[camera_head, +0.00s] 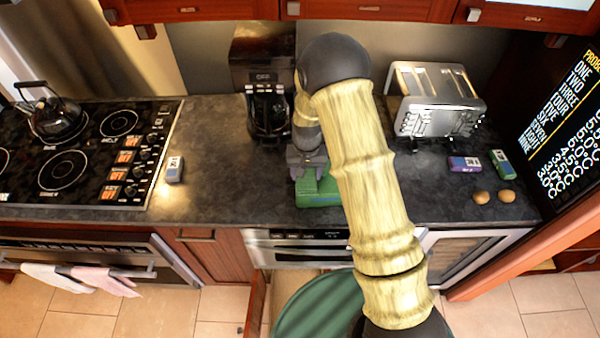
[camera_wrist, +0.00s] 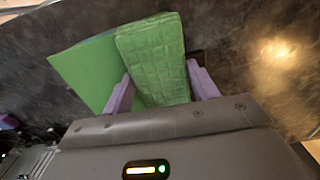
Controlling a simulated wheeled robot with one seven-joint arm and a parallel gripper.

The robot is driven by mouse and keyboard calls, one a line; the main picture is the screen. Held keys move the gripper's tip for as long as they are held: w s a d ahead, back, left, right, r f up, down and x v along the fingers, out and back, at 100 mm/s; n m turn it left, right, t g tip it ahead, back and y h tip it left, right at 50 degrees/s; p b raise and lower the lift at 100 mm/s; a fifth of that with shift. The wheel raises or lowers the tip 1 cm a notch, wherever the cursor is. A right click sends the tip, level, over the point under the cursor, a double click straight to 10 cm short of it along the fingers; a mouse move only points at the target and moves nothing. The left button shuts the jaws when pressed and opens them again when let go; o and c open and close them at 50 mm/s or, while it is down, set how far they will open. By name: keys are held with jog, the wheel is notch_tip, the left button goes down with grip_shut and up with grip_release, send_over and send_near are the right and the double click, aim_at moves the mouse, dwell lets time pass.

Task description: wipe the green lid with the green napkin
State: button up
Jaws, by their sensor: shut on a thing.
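The green napkin (camera_wrist: 158,62), a quilted green pad, sits between the two purple-grey fingers of my gripper (camera_wrist: 162,90) in the wrist view. My gripper is shut on it. The green lid (camera_wrist: 85,68), flat and smooth, shows beside and partly behind the napkin at the left. The napkin overlaps the lid in this view; I cannot tell whether they touch. In the head view my gripper (camera_head: 307,170) points down at the counter's front part, over the green lid (camera_head: 322,200). My arm hides part of this spot, and napkin and lid are hard to separate there.
A coffee maker (camera_head: 266,100) stands behind my gripper. A toaster (camera_head: 437,105) is at the right, with small boxes (camera_head: 463,164) and two brown round items (camera_head: 506,196) near it. The stove with a kettle (camera_head: 57,112) is at the left.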

jog(key=shift+d+f, duration=0.1)
dwell(0.3)
jog(key=shift+s+a, duration=0.1)
jog(key=shift+a, duration=1.95)
jog(key=shift+w, duration=0.95)
jog(key=shift+w+d, duration=0.15)
jog(key=shift+d, duration=0.3)
jog(key=shift+d+b, duration=0.35)
jog(key=shift+d, duration=1.25)
